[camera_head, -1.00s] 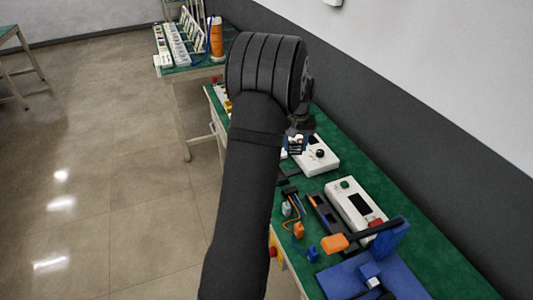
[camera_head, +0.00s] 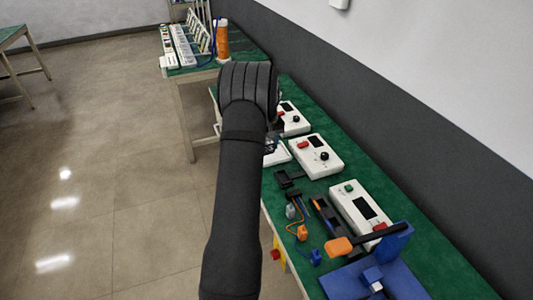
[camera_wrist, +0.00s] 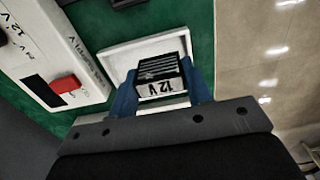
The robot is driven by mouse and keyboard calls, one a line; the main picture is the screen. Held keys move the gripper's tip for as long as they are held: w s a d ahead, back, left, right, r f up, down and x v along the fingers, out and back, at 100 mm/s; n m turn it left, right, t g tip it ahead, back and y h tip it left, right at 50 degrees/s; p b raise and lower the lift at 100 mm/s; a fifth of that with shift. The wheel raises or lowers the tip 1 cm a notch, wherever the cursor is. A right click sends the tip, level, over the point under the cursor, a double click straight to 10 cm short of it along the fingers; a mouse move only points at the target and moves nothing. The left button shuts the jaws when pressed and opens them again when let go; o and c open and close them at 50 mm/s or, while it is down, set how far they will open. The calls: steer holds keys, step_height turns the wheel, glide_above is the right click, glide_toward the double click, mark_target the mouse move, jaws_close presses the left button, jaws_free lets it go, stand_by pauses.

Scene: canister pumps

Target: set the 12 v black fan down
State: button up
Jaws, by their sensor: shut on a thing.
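The 12 V black fan (camera_wrist: 161,68) is a small dark ribbed block with a white "12 V" label facing the wrist camera. My gripper (camera_wrist: 160,78) is shut on it, with a blue finger on each side. A shallow white tray (camera_wrist: 116,59) lies under and around the fan in the wrist view. I cannot tell whether the fan touches the tray's floor. In the head view my arm hides most of the fan, and part of the white tray (camera_head: 279,155) shows beside my arm.
White meter boxes with red buttons stand beside the tray, one (camera_head: 316,156) close to it on the right; it also shows in the wrist view (camera_wrist: 55,55). Wired connectors (camera_head: 297,215) and a blue fixture (camera_head: 375,275) are nearer. The bench edge lies close to the tray.

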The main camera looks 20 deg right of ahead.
steer(key=shift+w+a+f, duration=0.2)
steer(key=shift+w+f, duration=0.1)
steer(key=shift+f, duration=1.9)
steer(key=shift+f, duration=0.1)
steer(key=o, duration=1)
step_height(320, 180, up, 12)
steer(key=shift+r, duration=0.1)
steer(key=shift+f, duration=4.25)
